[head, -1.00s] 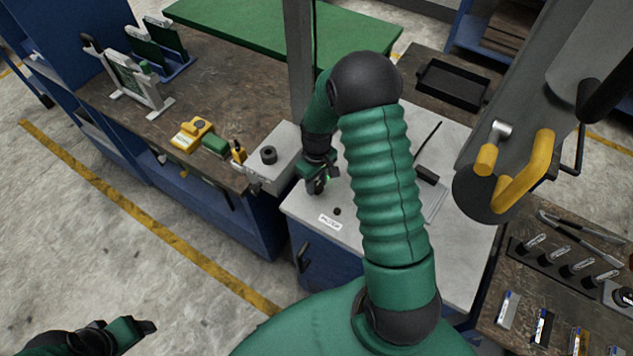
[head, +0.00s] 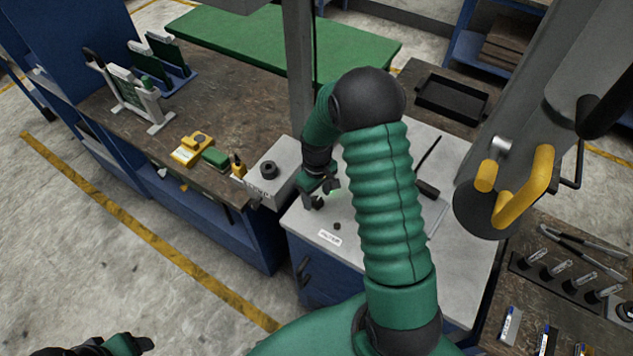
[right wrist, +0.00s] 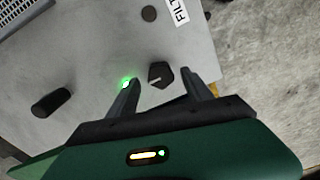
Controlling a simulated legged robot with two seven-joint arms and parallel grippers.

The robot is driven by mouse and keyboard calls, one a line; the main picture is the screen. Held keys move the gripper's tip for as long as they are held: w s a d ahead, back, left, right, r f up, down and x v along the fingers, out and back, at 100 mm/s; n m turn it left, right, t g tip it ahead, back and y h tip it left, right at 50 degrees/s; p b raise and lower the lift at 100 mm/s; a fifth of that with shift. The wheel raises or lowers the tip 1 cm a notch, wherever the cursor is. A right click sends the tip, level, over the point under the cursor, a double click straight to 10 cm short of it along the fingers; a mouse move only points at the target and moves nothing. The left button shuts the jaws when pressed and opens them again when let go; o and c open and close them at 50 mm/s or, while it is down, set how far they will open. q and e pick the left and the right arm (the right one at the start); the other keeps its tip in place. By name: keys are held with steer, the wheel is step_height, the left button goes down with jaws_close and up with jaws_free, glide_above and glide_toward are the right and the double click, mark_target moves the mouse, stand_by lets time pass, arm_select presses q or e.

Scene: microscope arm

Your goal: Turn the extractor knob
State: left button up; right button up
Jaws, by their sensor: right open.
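A black knob (right wrist: 160,75) with a pale pointer line stands on a light grey panel in the right wrist view. A small green light (right wrist: 126,84) glows beside it. My right gripper (right wrist: 161,80) is open, with one finger on each side of the knob. I cannot tell whether the fingers touch it. In the head view my right gripper (head: 323,194) is over the left part of the white-topped unit and hides that knob. My left gripper (head: 135,344) is at the bottom left, away from everything, and its jaw is unclear.
A round black button (right wrist: 149,13) and a partly cut-off label (right wrist: 178,11) are near the knob. A dark cylindrical part (right wrist: 52,103) is to the left. In the head view a grey box (head: 285,160) with a black knob stands left of my right gripper.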

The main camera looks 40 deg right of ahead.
mark_target(317, 199)
step_height(317, 199, up, 16)
steer(key=b, duration=0.2)
steer(key=shift+f, duration=0.1)
steer(key=s+a+f+t+b, duration=0.1)
steer(key=s+a+f+b, duration=0.1)
steer(key=s+a+f, duration=0.1)
steer(key=s+a+f+b, duration=0.2)
steer(key=a+f, duration=0.3)
steer(key=a, duration=0.3)
steer(key=s+a+f+t+b, duration=0.1)
steer(key=s+a+f+b, duration=0.1)
steer(key=a, duration=0.4)
steer(key=shift+s+f+t, duration=0.3)
steer(key=shift+s+f, duration=0.5)
steer(key=shift+f, duration=0.4)
steer(key=shift+s+a, duration=0.1)
steer(key=shift+a, duration=0.05)
steer(key=shift+a, duration=0.15)
